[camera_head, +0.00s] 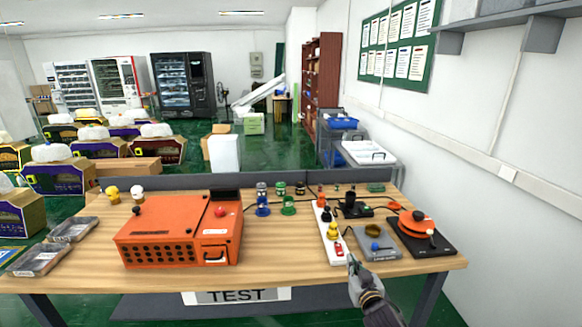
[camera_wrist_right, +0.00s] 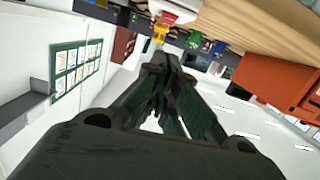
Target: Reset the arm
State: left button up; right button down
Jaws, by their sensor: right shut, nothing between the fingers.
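My right gripper (camera_head: 352,262) is at the front edge of the table, near the front end of a white strip with buttons and a red switch (camera_head: 333,236). It is shut with nothing between its fingers. In the right wrist view its fingers (camera_wrist_right: 160,62) come together, close below a yellow and red part. Whether it touches the strip I cannot tell. My right arm comes in from the bottom edge. My left gripper is not in view.
An orange machine (camera_head: 165,245) stands on the wooden table (camera_head: 280,262) at left. A grey box with a blue knob (camera_head: 378,247) and an orange disc on a black base (camera_head: 425,240) stand to the right. Grey trays (camera_head: 40,260) lie far left. The table's front middle is clear.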

jog(key=f+n, duration=0.1)
jog(key=f, duration=0.2)
jog(key=f+n+g, duration=0.1)
jog(key=f, duration=0.3)
jog(key=d+f+n, duration=0.1)
jog(key=f, duration=0.3)
jog(key=shift+f+y, duration=0.1)
jog(key=shift+y, duration=0.2)
jog(key=s+d+f+g, duration=0.2)
jog(key=s+f, duration=0.3)
jog(key=f, duration=0.6)
jog(key=s+d+f+g+h, duration=0.15)
jog(key=s+f, duration=0.35)
jog(key=f, duration=0.6)
jog(key=s+d+f+g+y, duration=0.1)
jog(key=s+d+f+g, duration=0.3)
jog(key=f, duration=0.6)
jog(key=s+a+f+g, duration=0.1)
jog(key=s+f, duration=0.5)
jog(key=s, duration=0.8)
jog(key=s+a+f+m+g, duration=0.1)
jog(key=s+a+f+g, duration=0.1)
jog(key=s+f, duration=0.5)
jog(key=s+a+f+g, duration=0.1)
jog(key=s+f+g, duration=0.2)
jog(key=s, duration=1.7)
notch_tip(320, 180, down, 4)
jog(key=shift+s+a+r+m+h, duration=0.15)
jog(key=shift+s+a+m+h, duration=0.1)
jog(key=shift+s+m+h, duration=0.1)
